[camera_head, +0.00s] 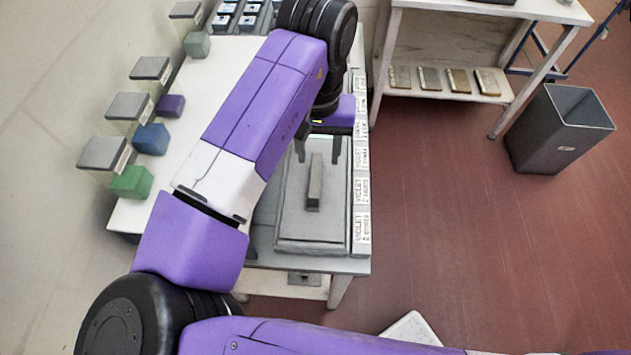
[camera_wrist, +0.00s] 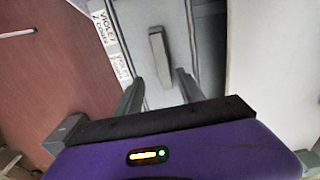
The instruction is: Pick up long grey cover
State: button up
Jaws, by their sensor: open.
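My arm hides part of the bench to the left of the slab.
A strip of labels reading VIOLET (camera_head: 361,205) runs along the bench's right edge. Green, blue and violet blocks (camera_head: 151,139) and lidded boxes stand at left. A dark bin (camera_head: 558,130) stands on the red floor at right, near a shelf table (camera_head: 447,82) holding several small slabs.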

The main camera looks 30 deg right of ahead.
aim_at(316, 174)
jog(key=shift+a+f, duration=0.2)
jog(key=shift+a, duration=0.25)
jog(key=shift+s+f, duration=0.1)
jog(key=shift+f, duration=0.3)
notch_tip(316, 174, down, 7)
jog(key=shift+r+p, duration=0.2)
jog(key=shift+p, duration=0.5)
jog(key=shift+d, duration=0.1)
jog(key=shift+c, duration=0.4)
grip_shut()
